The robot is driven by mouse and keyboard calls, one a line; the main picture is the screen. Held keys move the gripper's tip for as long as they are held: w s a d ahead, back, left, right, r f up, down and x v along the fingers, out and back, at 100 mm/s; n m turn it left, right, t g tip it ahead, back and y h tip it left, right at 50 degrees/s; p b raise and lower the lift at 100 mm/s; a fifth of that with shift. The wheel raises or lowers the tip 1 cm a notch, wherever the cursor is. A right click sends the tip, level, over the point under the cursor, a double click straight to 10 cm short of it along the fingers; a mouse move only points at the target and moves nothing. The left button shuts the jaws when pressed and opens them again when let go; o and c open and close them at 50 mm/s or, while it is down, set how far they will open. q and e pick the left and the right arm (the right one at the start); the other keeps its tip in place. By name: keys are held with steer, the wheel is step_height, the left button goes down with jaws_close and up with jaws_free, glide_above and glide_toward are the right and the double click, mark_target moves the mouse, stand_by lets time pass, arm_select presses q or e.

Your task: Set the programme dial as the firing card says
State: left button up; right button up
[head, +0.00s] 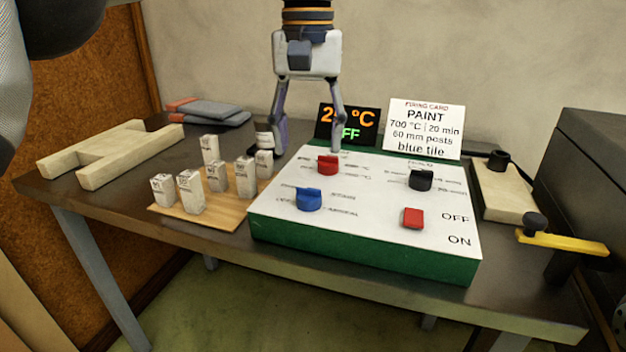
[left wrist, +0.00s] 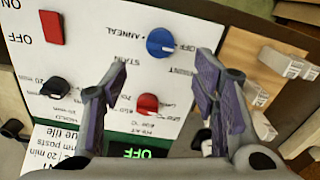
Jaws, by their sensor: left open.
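The firing card (head: 424,128) stands behind the panel and reads PAINT, 700 °C, 20 min, 60 mm posts, blue tile. The white-topped green control panel (head: 365,215) carries a blue dial (head: 309,199), which also shows in the left wrist view (left wrist: 160,43) among the words OFF, ANNEAL, STAIN and PAINT. I cannot tell which word its pointer marks. A red heat dial (head: 327,165), a black hold dial (head: 421,180) and a red switch (head: 413,217) share the panel. My left gripper (head: 308,146) is open and empty over the panel's back-left part, fingers spread around the red dial's area.
A dark display (head: 348,124), partly hidden by my left finger, shows OFF in green. Several pale posts (head: 245,177) stand on a wooden board left of the panel. A pale H-shaped piece (head: 110,153) lies far left. A yellow lever (head: 562,242) is at right.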

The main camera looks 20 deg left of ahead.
mark_target(309, 189)
arm_select(q)
step_height(309, 189, down, 9)
steer(key=shift+f, duration=0.1)
steer(key=c, duration=1.2)
